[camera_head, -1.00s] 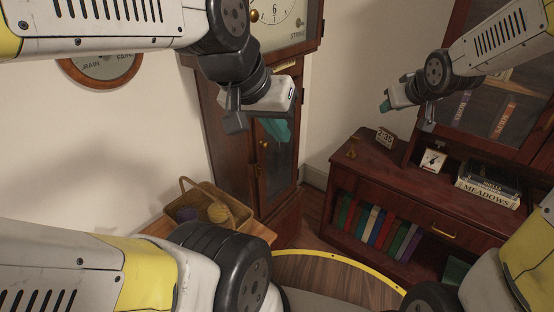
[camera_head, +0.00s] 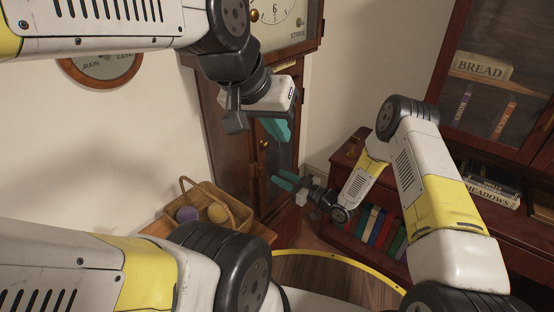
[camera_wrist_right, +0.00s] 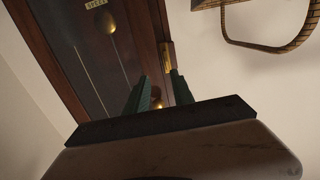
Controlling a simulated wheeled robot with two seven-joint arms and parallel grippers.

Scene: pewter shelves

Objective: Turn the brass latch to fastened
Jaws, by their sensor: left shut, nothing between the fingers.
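A tall dark wooden clock case (camera_head: 222,150) with a glass door stands at the centre. A small round brass knob (camera_head: 264,144) is on the door's left side, with another small brass fitting (camera_head: 259,170) just below it; I cannot tell which is the latch or how it is turned. The right wrist view shows a brass plate (camera_wrist_right: 167,57) on the door edge. My left gripper (camera_head: 278,130) is shut and empty, high before the clock. My right gripper (camera_head: 277,179) is open and empty, its teal fingers apart, pointing at the lower door from the right.
A wicker basket (camera_head: 236,208) with balls of yarn stands on a small table at left of the clock. A low red-brown bookcase (camera_head: 345,160) is at right, behind my right arm. A glass-fronted cabinet (camera_head: 480,40) stands above it.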

